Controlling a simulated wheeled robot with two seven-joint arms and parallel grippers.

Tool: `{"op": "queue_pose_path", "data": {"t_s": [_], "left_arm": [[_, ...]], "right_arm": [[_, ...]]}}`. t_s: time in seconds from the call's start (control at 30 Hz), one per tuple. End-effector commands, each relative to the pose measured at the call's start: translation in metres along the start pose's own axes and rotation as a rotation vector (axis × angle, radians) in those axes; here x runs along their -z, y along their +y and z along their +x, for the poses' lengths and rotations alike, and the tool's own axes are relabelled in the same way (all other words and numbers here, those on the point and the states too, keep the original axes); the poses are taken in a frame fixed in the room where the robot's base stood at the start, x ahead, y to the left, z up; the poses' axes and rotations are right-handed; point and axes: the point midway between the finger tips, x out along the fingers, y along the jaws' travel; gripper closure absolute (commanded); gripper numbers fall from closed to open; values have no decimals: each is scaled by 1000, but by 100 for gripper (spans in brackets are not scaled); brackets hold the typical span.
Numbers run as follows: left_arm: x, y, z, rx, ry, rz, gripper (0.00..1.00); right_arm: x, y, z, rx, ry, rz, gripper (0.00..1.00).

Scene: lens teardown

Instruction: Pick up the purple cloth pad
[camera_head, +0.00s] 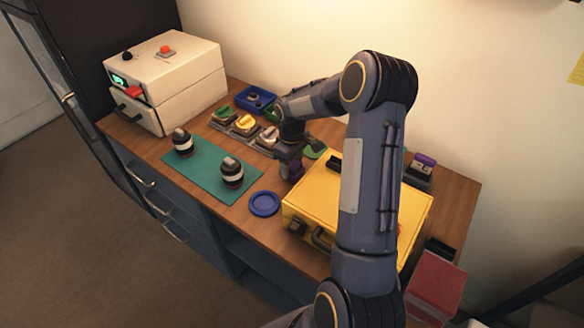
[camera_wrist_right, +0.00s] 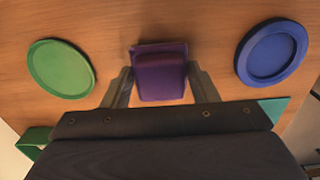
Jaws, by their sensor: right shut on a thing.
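The purple cloth pad (camera_wrist_right: 160,76) sits between the two fingers of my right gripper (camera_wrist_right: 161,88) in the right wrist view, over the wooden table. My right gripper (camera_head: 291,158) is shut on the pad, one finger on each side of it. In the head view the pad (camera_head: 292,170) shows as a small purple piece below the gripper, behind the blue round dish. I cannot tell whether it touches the table. My left gripper is not in view.
A blue dish (camera_head: 264,204) and a green dish (camera_wrist_right: 61,69) flank the gripper. A yellow case (camera_head: 320,192) stands close to its right. Two lenses (camera_head: 232,173) stand on a teal mat (camera_head: 200,176). A white machine (camera_head: 166,80) is at the far left.

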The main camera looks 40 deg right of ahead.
Motion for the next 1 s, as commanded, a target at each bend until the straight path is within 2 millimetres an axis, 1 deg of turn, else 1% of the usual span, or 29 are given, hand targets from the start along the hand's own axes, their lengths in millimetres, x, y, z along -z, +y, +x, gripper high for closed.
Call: {"op": "queue_pose_path", "data": {"t_s": [0.07,0.1,0.17,0.37,0.4,0.5,0.6,0.7,0.83,1.0], "left_arm": [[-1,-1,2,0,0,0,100],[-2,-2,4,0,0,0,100],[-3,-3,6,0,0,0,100],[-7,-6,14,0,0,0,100],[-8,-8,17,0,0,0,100],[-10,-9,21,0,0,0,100],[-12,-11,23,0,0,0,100],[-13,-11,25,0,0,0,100],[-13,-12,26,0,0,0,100],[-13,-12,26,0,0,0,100]], "right_arm": [[1,0,-14,-3,5,-1,68],[3,-3,-20,-4,6,-4,68],[8,-12,-30,-4,7,-6,68],[25,-46,-76,-4,9,-5,68],[29,-56,-79,-2,5,-9,68],[40,-78,-90,-2,4,-8,68],[49,-96,-99,-2,4,-6,68],[55,-110,-106,-2,3,-3,68],[60,-120,-112,-1,1,-1,68],[63,-126,-115,-1,1,-1,68]]}}
